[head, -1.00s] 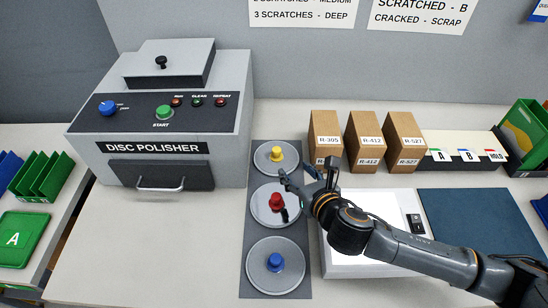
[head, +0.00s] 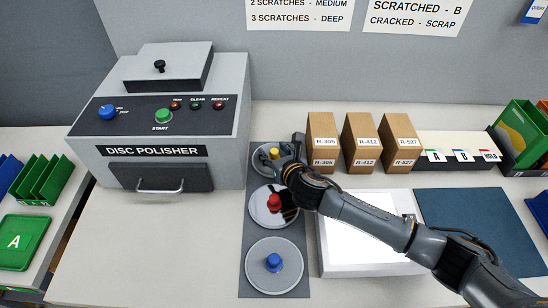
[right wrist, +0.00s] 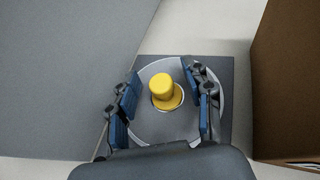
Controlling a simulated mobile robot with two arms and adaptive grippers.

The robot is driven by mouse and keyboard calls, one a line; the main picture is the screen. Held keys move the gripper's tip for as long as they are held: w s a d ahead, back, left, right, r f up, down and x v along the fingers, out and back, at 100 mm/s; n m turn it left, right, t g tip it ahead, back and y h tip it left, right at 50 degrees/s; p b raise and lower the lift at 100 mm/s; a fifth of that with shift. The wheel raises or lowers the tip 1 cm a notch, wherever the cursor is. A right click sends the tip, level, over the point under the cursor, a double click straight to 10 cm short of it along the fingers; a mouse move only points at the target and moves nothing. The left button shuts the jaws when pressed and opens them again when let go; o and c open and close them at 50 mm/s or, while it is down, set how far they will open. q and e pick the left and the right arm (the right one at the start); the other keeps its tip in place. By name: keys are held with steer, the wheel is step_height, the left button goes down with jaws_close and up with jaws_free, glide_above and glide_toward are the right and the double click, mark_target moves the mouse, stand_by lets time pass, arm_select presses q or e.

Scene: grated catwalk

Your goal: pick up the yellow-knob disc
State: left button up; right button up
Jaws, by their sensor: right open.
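The yellow-knob disc (head: 262,157) lies at the far end of a dark mat (head: 246,222). In the right wrist view the grey disc (right wrist: 153,128) has its yellow knob (right wrist: 164,90) standing between my fingers. My right gripper (head: 282,154) is over this disc and open. In the right wrist view its blue-padded fingers (right wrist: 166,98) are apart on both sides of the knob, with gaps to it. In the head view the gripper hides part of the disc and knob. My left gripper is not in view.
A red-knob disc (head: 265,210) and a blue-knob disc (head: 275,277) lie nearer on the mat. The disc polisher (head: 160,200) stands close on the left. Several brown boxes (head: 321,130) stand close on the right. A white light panel (head: 360,235) lies beside the mat.

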steer(key=shift+c, duration=0.2)
jaws_close()
steer(key=shift+r, duration=0.1)
